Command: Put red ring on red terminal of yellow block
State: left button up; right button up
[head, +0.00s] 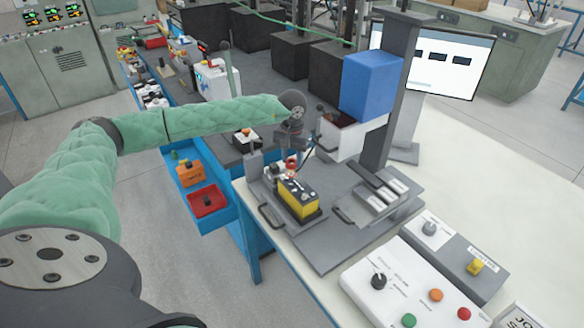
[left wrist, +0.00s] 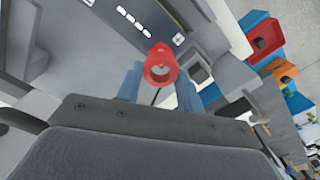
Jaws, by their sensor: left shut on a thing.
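The yellow block (head: 299,204) is a battery with a black top, seated in a fixture on the grey plate. Its black top (left wrist: 150,20), with white marks and a plus sign, shows in the left wrist view. My left gripper (head: 291,162) is above the far-left end of the block, fingers pointing down. It is shut on the red ring (left wrist: 160,68), which sits between the blue-grey fingertips in the left wrist view. The ring (head: 291,172) shows small in the head view. I cannot make out the red terminal or whether the ring touches it. My right gripper is not in view.
The grey plate (head: 325,256) has handles and a metal holder (head: 372,204) right of the block. A grey post (head: 388,100) and a blue box (head: 370,84) stand behind. A control panel (head: 410,285) is at front right. Orange (head: 189,173) and red bins (head: 207,202) are at left.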

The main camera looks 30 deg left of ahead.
aim_at(292, 166)
pick_arm(q)
notch_tip(292, 166, down, 3)
jog(key=shift+f, duration=0.3)
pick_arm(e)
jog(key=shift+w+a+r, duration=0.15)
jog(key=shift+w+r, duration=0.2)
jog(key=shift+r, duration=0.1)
pick_arm(q)
jog(key=shift+b, duration=0.3)
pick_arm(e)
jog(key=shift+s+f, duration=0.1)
pick_arm(q)
jog(key=shift+f, duration=0.1)
jog(key=o, duration=0.9)
jog(key=shift+o, duration=0.2)
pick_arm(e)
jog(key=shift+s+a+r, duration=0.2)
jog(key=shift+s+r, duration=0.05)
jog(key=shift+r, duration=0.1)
